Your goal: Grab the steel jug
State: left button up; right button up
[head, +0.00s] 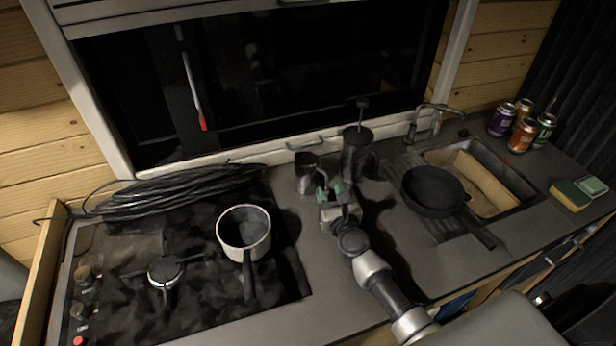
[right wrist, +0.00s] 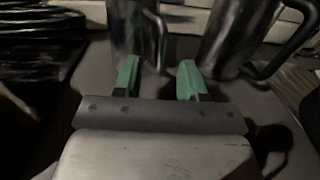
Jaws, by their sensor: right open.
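The steel jug (head: 306,174) stands upright on the grey worktop in front of the window, left of a taller cafetière (head: 356,155). My right gripper (head: 330,190) is open, with green fingertips, just in front and to the right of the jug. In the right wrist view, the jug (right wrist: 132,30) is ahead, with its handle at its right side, roughly in line with the gap between the fingers (right wrist: 158,70). The fingers look empty; whether they touch the jug or handle cannot be told. My left gripper is not in view.
The cafetière also shows close on the right in the right wrist view (right wrist: 236,35). A saucepan (head: 243,232) sits on the dark hob (head: 200,315) at left, below a coiled black cable (head: 175,190). A frying pan (head: 432,190) lies beside the sink (head: 480,180). Several cans (head: 523,134) stand behind.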

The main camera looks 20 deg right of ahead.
jog(key=w, duration=0.2)
jog(key=shift+w+d, duration=0.2)
jog(key=shift+w, duration=0.15)
jog(key=shift+s, duration=0.15)
grip_shut()
